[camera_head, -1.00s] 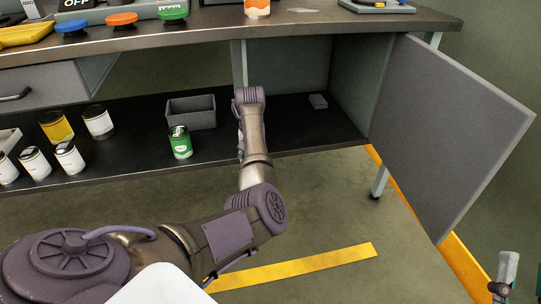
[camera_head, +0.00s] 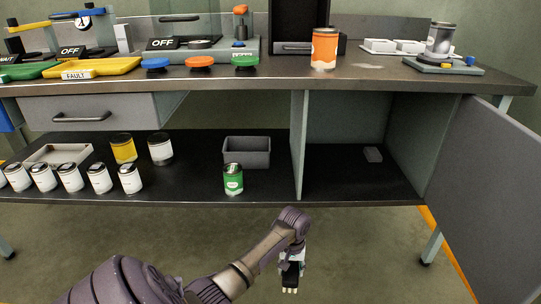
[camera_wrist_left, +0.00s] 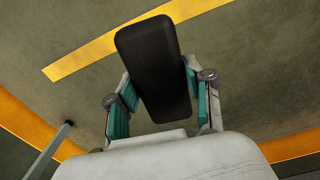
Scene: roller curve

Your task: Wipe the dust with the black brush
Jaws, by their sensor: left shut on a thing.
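The black brush (camera_wrist_left: 158,70) is held between the teal fingers of my left gripper (camera_wrist_left: 163,105). In the head view my left gripper (camera_head: 292,258) hangs below the front edge of the lower shelf, with the dark brush (camera_head: 291,275) under it. A faint pale smudge (camera_head: 368,65), which may be the dust, lies on the worktop right of the orange can. My right gripper is not in view.
The worktop (camera_head: 280,78) holds an orange can (camera_head: 323,50), buttons and trays. The lower shelf (camera_head: 200,185) holds several cans and a grey bin (camera_head: 247,153).

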